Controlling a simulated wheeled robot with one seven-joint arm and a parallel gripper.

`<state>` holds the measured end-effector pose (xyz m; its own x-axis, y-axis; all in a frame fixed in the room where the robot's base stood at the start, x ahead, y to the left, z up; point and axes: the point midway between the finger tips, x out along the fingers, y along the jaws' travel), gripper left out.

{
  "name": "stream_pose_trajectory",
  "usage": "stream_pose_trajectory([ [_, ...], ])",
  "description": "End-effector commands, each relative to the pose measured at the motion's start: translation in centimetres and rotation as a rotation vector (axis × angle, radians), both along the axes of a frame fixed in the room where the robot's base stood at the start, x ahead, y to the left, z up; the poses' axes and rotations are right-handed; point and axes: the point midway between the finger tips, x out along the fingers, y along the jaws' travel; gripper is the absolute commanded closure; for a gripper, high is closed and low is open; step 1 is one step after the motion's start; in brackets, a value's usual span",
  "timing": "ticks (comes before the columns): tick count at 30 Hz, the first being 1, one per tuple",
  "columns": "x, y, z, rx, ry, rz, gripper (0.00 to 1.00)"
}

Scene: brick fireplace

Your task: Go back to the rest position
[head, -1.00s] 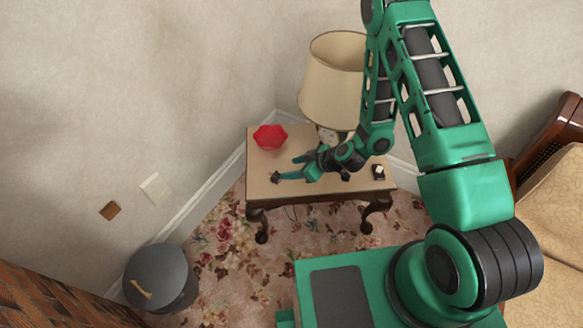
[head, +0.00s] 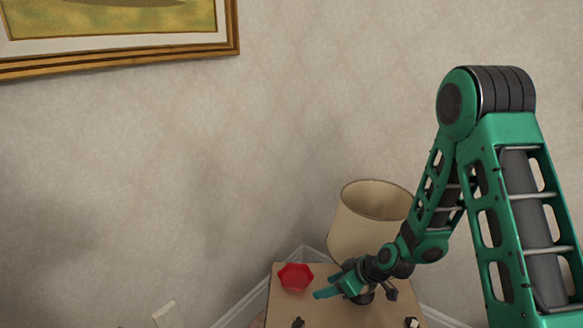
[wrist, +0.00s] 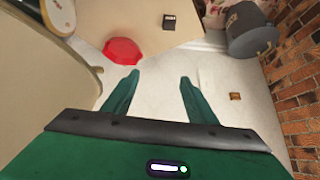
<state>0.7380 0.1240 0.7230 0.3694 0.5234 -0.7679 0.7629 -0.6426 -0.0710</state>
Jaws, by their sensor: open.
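My gripper (head: 332,278) is open, its two green fingers spread apart with nothing between them. In the head view it is above the small wooden table (head: 283,306), in front of the lamp and right of a red bowl (head: 295,277). In the wrist view the fingers (wrist: 160,78) show against pale wall, with the red bowl (wrist: 122,51) beyond them to the upper left. A small dark object (wrist: 169,21) lies on the tabletop, apart from the fingers.
A cream lampshade (head: 370,222) stands close behind my arm. A framed picture (head: 120,35) hangs on the wall at upper left. A grey bin (wrist: 252,38) and a brick wall (wrist: 300,85) are at the right of the wrist view. A small dark item (head: 412,322) lies near the table's right side.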

Motion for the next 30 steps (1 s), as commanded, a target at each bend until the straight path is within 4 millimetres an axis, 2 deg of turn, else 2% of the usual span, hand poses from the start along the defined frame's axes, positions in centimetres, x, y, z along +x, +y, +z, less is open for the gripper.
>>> stream_pose_trajectory([
  [1,0.1,-0.5,1.7,-0.010,0.004,-0.013,0.48],
  [3,-0.2,-1.4,3.5,-0.027,0.024,-0.035,0.48],
  [14,-2.9,-6.7,12.5,-0.120,0.116,-0.214,0.48],
  [23,-7.0,-11.9,19.4,-0.182,0.181,-0.450,0.48],
  [30,-11.5,-15.9,24.2,-0.201,0.220,-0.674,0.48],
])
